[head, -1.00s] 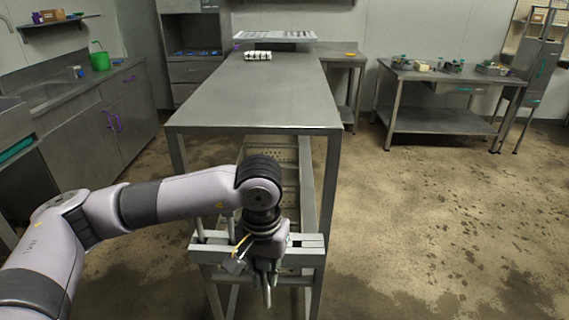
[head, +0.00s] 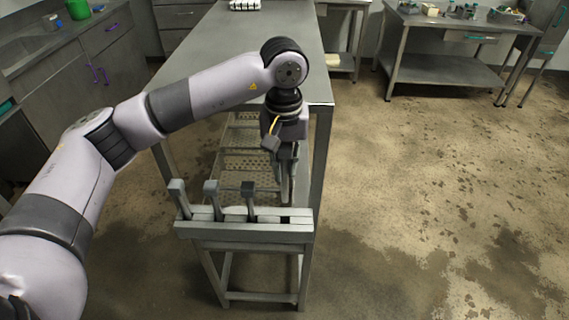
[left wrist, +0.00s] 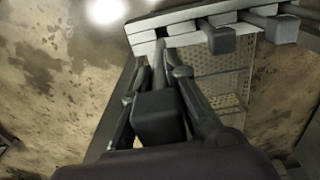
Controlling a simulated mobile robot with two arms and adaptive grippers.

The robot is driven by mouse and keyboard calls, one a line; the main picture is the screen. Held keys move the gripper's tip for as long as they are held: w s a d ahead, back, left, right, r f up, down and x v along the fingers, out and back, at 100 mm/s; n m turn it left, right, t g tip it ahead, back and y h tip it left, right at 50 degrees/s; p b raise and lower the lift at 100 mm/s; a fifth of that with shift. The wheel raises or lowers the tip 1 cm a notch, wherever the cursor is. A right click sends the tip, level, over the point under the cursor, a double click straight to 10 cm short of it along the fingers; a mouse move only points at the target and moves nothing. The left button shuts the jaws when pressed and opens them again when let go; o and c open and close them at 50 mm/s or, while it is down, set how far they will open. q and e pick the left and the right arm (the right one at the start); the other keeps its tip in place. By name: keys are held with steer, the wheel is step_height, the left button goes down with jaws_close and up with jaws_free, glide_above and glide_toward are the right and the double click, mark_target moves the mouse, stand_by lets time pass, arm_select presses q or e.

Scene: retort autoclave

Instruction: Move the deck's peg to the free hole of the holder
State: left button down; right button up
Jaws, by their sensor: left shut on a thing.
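The holder (head: 245,232) is a light grey bar on a frame at the near end of the long metal table. Several grey square-headed pegs stand in it, toward its left and middle, with a free dark hole (head: 298,219) at its right. My left gripper (head: 284,190) points down above and just behind the holder's right part. It is shut on a dark grey peg (left wrist: 157,118), whose square head and shaft show between the fingers in the left wrist view. The holder (left wrist: 178,42) also shows there, beyond the peg. The held peg looks clear of the hole. My right gripper is out of view.
The long metal table (head: 240,45) stands behind the gripper, with a perforated shelf (head: 245,165) under it. A side table (head: 445,75) with small items stands at the back right. The floor at right is clear.

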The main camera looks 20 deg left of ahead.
mark_target(285, 194)
arm_select(q)
steer(key=shift+f+b, duration=0.3)
steer(key=shift+f, duration=0.5)
steer(key=shift+f+b, duration=0.4)
steer(key=shift+f, duration=0.45)
steer(key=shift+w+a+f, duration=0.15)
steer(key=shift+w+f, duration=0.35)
steer(key=shift+f, duration=0.35)
steer(key=shift+f+b, duration=0.2)
steer(key=shift+b, duration=0.15)
steer(key=shift+s+f+b, duration=0.3)
steer(key=shift+f+b, duration=0.2)
steer(key=shift+b, duration=0.1)
steer(key=shift+w+f+b, duration=0.15)
steer(key=shift+f+b, duration=0.45)
steer(key=shift+f, duration=0.1)
steer(key=shift+f+b, duration=0.8)
steer(key=shift+f, duration=0.25)
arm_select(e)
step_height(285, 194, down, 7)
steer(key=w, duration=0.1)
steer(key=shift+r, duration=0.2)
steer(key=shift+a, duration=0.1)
